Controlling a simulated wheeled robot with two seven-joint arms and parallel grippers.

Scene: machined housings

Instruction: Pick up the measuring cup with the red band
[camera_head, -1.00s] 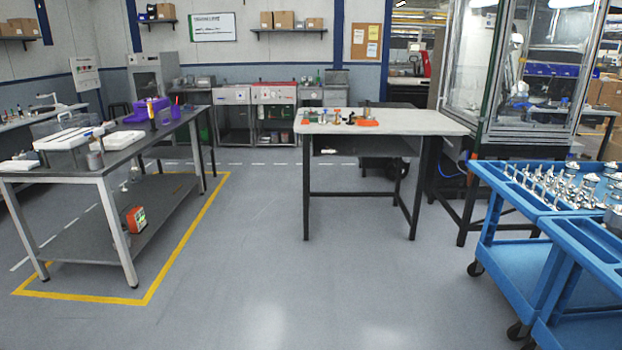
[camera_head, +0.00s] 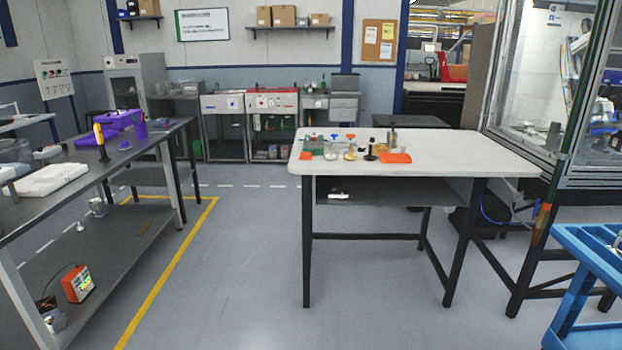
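No measuring cup with a red band can be made out for certain at this distance. A white-topped table (camera_head: 450,152) stands ahead, with a cluster of small items near its left and middle part. Among them are a small clear item with a blue top (camera_head: 333,147), a brass-coloured item with a red top (camera_head: 350,149), a black upright piece (camera_head: 370,152) and a flat orange piece (camera_head: 395,158). Whether any of these is the cup is too small to tell. Neither of my grippers is in view.
A dark workbench (camera_head: 120,155) with a purple holder (camera_head: 108,127) and white trays (camera_head: 48,179) stands left. A blue cart (camera_head: 590,260) is at the right edge. A glass-walled cabinet (camera_head: 535,80) is behind right. The floor before the white table is clear.

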